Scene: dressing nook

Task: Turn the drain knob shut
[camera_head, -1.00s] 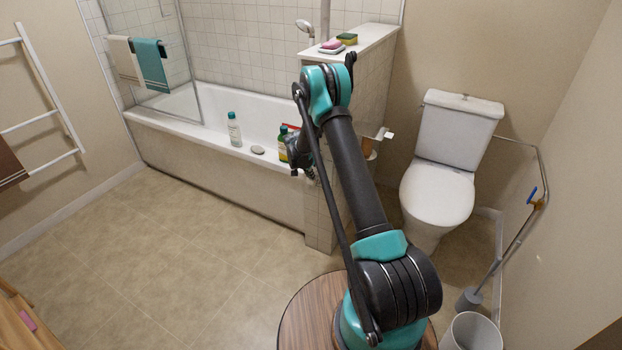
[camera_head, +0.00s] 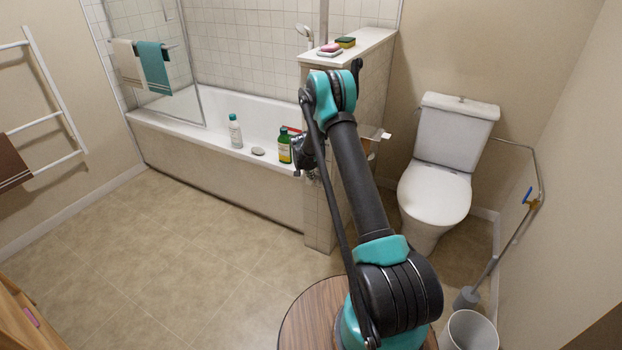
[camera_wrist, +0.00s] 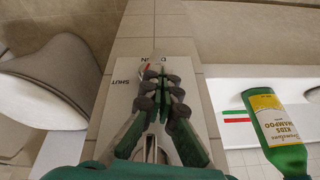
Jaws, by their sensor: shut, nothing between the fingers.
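A pale panel (camera_wrist: 118,98) with the printed words SHUT and, partly covered, OPEN shows in the wrist view. My gripper (camera_wrist: 163,70) is in front of this panel, its dark jointed fingers closed together with nothing between them. A small red part (camera_wrist: 148,69) shows just left of the fingertips, close to the OPEN lettering; I cannot tell whether it belongs to the drain knob. The rest of the knob is hidden behind my fingers, so its turn and any contact cannot be told. In the head view my gripper (camera_head: 303,155) is by the tub-side end of the partition.
A green shampoo bottle (camera_head: 284,147) stands on the bathtub rim (camera_head: 215,143) close left of my gripper. A white bottle (camera_head: 235,131) and a soap bar (camera_head: 257,151) are farther left. The toilet (camera_head: 436,190) is right of the partition (camera_head: 372,75). The floor at left is clear.

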